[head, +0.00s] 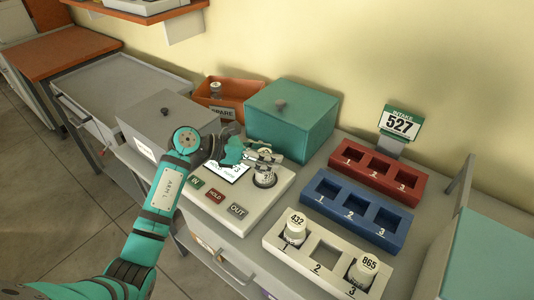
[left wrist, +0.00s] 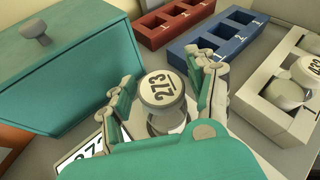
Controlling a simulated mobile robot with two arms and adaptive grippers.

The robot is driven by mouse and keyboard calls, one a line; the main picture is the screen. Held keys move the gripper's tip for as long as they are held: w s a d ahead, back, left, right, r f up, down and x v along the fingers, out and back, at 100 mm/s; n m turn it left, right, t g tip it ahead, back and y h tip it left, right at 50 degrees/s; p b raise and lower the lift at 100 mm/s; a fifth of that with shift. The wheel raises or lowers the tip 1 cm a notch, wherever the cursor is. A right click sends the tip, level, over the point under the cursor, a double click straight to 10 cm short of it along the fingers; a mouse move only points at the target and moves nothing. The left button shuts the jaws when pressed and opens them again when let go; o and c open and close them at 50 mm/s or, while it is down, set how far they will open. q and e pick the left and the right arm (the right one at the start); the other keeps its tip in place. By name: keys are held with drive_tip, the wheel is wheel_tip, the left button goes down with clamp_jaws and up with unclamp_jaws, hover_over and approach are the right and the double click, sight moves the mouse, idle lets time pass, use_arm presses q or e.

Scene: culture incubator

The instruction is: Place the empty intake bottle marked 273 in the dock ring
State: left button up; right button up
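The bottle marked 273 (left wrist: 163,92) stands between the fingers of my left gripper (left wrist: 166,88) in the left wrist view, its white cap facing the camera. Narrow gaps show between the cap and the fingers on both sides, so the gripper looks open around it. In the head view the bottle (head: 265,178) appears upright in the dark dock ring on the pale panel (head: 256,206). My left gripper (head: 262,157) is just behind and above the cap there. The bottle's lower part and most of the ring are hidden. My right gripper is not in view.
A white rack (head: 280,257) holds bottles 432 (head: 295,228) and 865 (head: 363,270); its slot 2 is empty. Blue (head: 335,212) and red (head: 365,181) racks are empty. A teal box (head: 290,115) stands behind the panel, a grey box (head: 160,120) left. The intake sign (head: 399,123) reads 527.

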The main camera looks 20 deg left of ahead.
use_arm(q)
drive_tip(key=shift+r, duration=0.2)
drive_tip(key=shift+s+a, duration=0.15)
drive_tip(key=shift+a, duration=0.1)
drive_tip(key=b+v, duration=0.2)
drive_tip(key=v, duration=0.9)
drive_tip(key=shift+a, duration=0.2)
